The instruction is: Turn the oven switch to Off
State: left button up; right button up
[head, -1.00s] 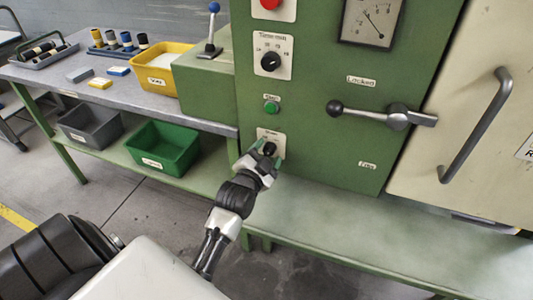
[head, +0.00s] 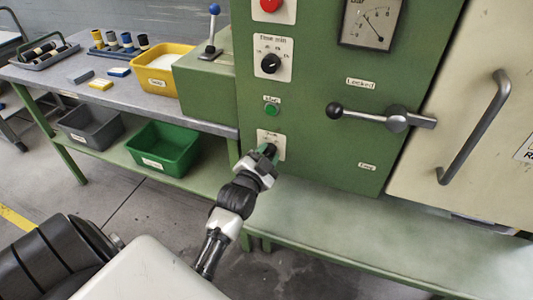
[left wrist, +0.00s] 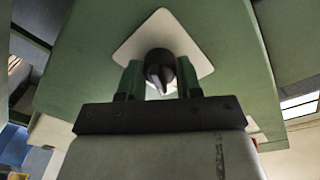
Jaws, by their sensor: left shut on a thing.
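The oven switch is a black rotary knob (left wrist: 159,68) on a white plate (left wrist: 150,38), low on the front of the green machine. In the left wrist view the knob sits between the two green fingers of my left gripper (left wrist: 160,80), which is shut on it. Its pointer ridge points down in that view, towards the gripper. In the head view the gripper (head: 267,153) hides the knob and covers the lower part of the white plate (head: 277,139). My right gripper does not show.
Above the switch are a green button (head: 271,109), a timer knob (head: 271,64) and a red button (head: 270,4). A locking lever (head: 372,115) sticks out to the right, beside the door handle (head: 475,128). A green bin (head: 163,148) stands on the lower shelf at left.

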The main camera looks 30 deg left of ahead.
pick_arm(q)
jog(key=n+p, duration=0.3)
jog(key=n, duration=0.2)
jog(key=shift+r, duration=0.15)
jog(key=n+p, duration=0.1)
jog(key=n, duration=0.2)
jog(key=shift+p, duration=0.35)
jog(key=shift+n+y+p, duration=0.3)
jog(key=shift+n+p, duration=0.15)
jog(key=shift+n, duration=1.25)
jog(key=o, duration=0.9)
jog(key=shift+f, duration=0.2)
jog(key=v, duration=1)
jog(key=shift+s+d+f+b, duration=0.1)
jog(key=shift+s+f+b, duration=0.1)
jog(key=shift+s+b, duration=0.15)
